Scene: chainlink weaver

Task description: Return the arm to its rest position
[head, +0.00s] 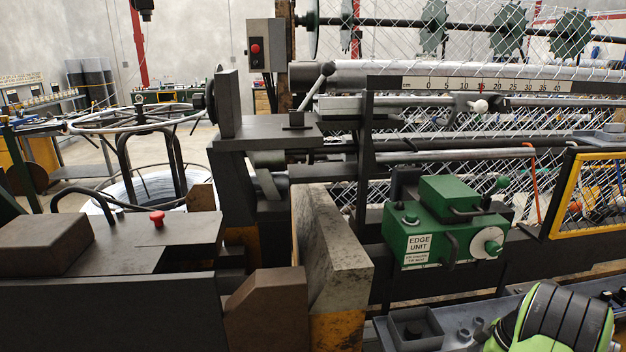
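Neither my arm nor my gripper can be made out for certain in the head view. A small dark object (145,6) is cut off by the top edge at the upper left, and I cannot tell what it is. The chain-link weaving machine fills the middle and right, with a green edge unit (440,222) on its front and a ruler bar (480,85) above. Wire mesh (440,160) hangs behind them.
A dark bench with a red knob (157,217) stands at the lower left. A wire coil (155,188) lies under a round stand behind it. A green-and-black glove-like item (560,320) lies at the lower right. A yellow-framed guard (553,200) is at the right.

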